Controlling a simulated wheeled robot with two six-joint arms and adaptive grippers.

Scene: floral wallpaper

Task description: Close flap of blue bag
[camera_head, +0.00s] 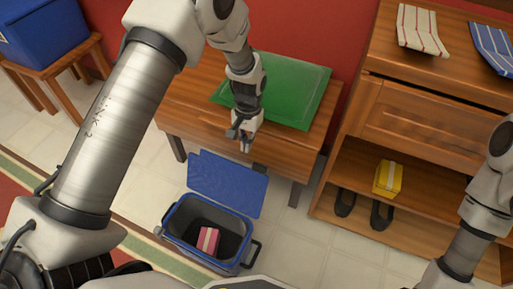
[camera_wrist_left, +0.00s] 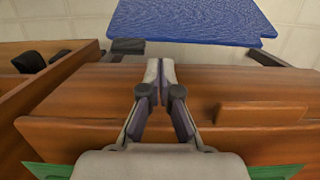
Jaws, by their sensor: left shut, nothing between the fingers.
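A blue bag (camera_head: 181,220) stands on the tiled floor in front of the small wooden table. Its blue flap (camera_head: 228,183) is open and tilted up at the side towards the table. A pink box (camera_head: 208,240) lies inside the bag. My left gripper (camera_head: 243,142) is shut and empty, over the front part of the table, above and beyond the flap. In the left wrist view its closed fingertips (camera_wrist_left: 160,66) point towards the flap (camera_wrist_left: 190,20), with a visible gap between them. My right arm (camera_head: 480,215) shows at the right edge, but its gripper is out of view.
A green mat (camera_head: 292,92) lies on the small wooden table (camera_head: 190,102). Striped cloths (camera_head: 421,30) lie on top. A blue container (camera_head: 45,32) stands at upper left.

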